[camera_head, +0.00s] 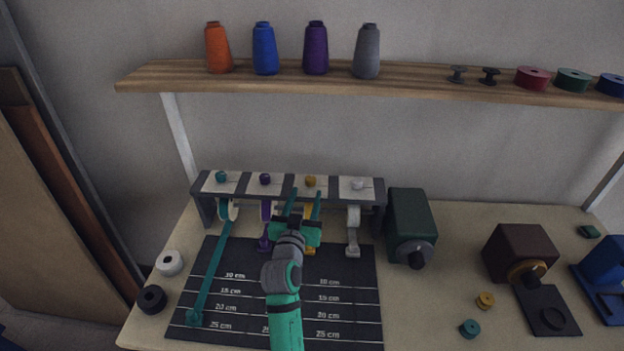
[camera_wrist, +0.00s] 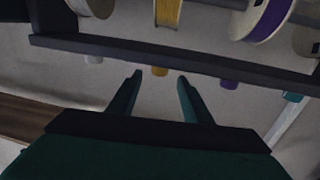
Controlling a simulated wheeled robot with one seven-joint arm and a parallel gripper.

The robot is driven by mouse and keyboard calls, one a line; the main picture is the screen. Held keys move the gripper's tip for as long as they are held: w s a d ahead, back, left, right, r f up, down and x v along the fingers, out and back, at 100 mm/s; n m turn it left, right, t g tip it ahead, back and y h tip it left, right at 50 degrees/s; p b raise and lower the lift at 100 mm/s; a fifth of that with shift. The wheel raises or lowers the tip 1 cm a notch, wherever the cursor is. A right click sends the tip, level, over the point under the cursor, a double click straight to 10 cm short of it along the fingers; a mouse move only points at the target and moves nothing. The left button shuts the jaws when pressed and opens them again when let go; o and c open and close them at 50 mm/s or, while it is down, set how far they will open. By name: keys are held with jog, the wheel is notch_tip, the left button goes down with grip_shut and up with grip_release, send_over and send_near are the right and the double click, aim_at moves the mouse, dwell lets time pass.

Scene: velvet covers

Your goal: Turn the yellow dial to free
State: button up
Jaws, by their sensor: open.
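The yellow dial (camera_head: 310,181) sits on a pale plate on top of the grey rack (camera_head: 285,190), third from the left, between the purple and white dials. Any marks on its plate are too small to read. My gripper (camera_head: 306,194) is open and empty, its fingers pointing up toward the yellow dial in the head view. My gripper partly hides the yellow spool and ribbon below.
A teal dial (camera_head: 221,177), purple dial (camera_head: 265,179) and white dial (camera_head: 358,184) share the rack. A teal ribbon (camera_head: 211,275) runs across the dark measuring mat (camera_head: 345,325). A green box (camera_head: 410,222) stands right of the rack. A wooden shelf (camera_head: 420,78) hangs above.

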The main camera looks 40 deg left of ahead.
aim_at(310, 184)
jog(key=x, duration=0.8)
jog(key=shift+w, duration=0.1)
jog(key=shift+d, duration=0.1)
jog(key=c, duration=1.1)
